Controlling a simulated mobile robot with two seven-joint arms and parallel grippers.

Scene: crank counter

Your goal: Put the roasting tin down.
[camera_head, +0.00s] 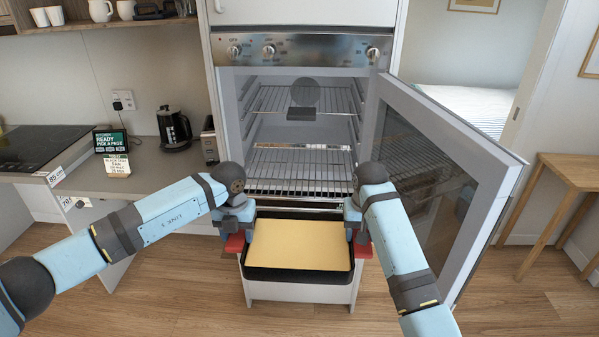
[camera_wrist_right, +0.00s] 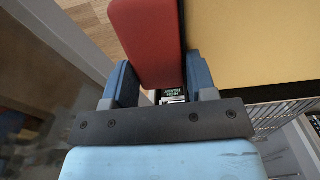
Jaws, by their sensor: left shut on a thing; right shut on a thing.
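The roasting tin (camera_head: 300,276) is a black rectangular tin with a flat yellow surface inside and red handles at its left and right ends. It appears level in front of the oven, above a low white unit (camera_head: 300,292). I cannot tell whether the tin touches that unit. My left gripper (camera_head: 238,232) is shut on the left red handle. My right gripper (camera_head: 354,230) is shut on the right handle. In the right wrist view, the fingers lie on either side of the red handle (camera_wrist_right: 148,40), with the tin's yellow inside (camera_wrist_right: 255,45) to the right.
The oven (camera_head: 296,47) is open, with two wire racks (camera_head: 300,165) and no tin inside. Its door (camera_head: 440,165) swings out to the right, close to my right arm. A worktop (camera_head: 150,178) with a black kettle (camera_head: 173,130) and a sign (camera_head: 112,145) is at left.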

